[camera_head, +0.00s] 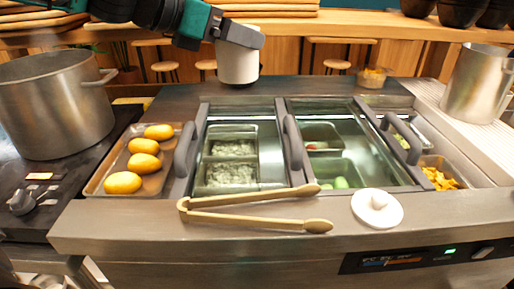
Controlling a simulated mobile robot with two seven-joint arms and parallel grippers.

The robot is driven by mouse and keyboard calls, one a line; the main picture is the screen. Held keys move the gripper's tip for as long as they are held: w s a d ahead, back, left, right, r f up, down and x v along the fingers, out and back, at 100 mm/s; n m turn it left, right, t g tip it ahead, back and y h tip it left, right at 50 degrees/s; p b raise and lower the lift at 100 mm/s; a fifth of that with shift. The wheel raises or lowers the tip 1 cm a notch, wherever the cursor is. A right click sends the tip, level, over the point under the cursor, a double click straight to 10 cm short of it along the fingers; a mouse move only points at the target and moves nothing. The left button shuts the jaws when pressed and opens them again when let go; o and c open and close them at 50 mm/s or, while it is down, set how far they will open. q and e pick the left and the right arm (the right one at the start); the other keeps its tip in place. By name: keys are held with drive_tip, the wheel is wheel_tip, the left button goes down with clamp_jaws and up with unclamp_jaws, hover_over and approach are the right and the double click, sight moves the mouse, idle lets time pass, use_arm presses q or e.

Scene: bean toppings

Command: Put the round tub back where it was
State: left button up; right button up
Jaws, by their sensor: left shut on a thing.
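A white round tub (237,66) is near the top middle of the head view, above the back part of the counter. My left gripper (238,38) comes in from the left and is shut on the tub's upper part. The tub looks upright; I cannot tell whether its base touches the counter. A white round lid with a knob (377,208) lies on the front ledge at the right. My right gripper does not show.
A large pot (55,104) stands at left beside a tray (100,184) of several yellow items. Wooden tongs (255,216) lie on the front ledge. Open wells hold food pans (232,128). A small clear container (371,77) and a metal pot (476,84) stand at right.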

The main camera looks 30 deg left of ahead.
use_arm(q)
drive_tip(key=shift+w+f, duration=0.15)
drive_tip(key=shift+w, duration=0.1)
drive_tip(key=shift+s+f+b, duration=0.1)
drive_tip(key=shift+f+b, duration=2.65)
drive_tip(key=shift+f, duration=7)
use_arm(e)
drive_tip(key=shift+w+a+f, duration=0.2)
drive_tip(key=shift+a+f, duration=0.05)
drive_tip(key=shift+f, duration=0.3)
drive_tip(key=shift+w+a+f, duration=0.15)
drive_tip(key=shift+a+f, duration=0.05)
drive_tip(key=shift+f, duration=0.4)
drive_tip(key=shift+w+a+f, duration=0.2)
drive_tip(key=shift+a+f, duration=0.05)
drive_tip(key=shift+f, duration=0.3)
use_arm(q)
drive_tip(key=shift+f, duration=0.25)
drive_tip(key=o, duration=1.1)
drive_tip(key=shift+r, duration=0.1)
drive_tip(key=shift+c, duration=0.2)
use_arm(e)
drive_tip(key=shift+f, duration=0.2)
